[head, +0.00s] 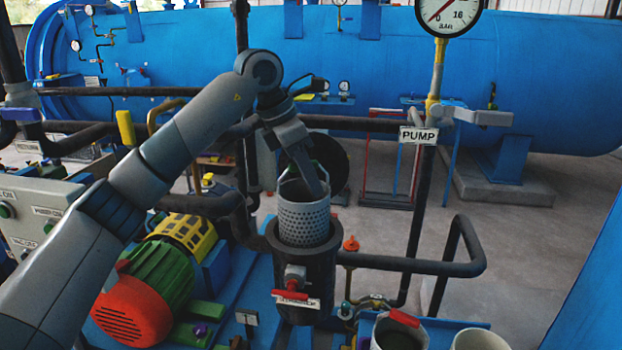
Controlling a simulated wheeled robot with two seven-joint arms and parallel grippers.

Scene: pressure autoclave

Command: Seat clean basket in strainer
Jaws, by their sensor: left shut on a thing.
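A light grey perforated basket (304,222) is upright at the mouth of the dark strainer body (306,272). Its lower part is hidden inside the strainer, and its upper part stands above the rim. My left gripper (306,186) comes down from above and is shut on the basket's top, where the handle is mostly hidden by the fingers. Whether the basket touches the strainer's inner wall cannot be told. My right gripper is not in view.
A red-handled valve (291,294) is on the strainer's front. Two open buckets stand lower right, one (398,334) with a red handle on it, the other (480,341) pale. A pump motor (140,300) is at left. Dark pipes (420,266) run right of the strainer.

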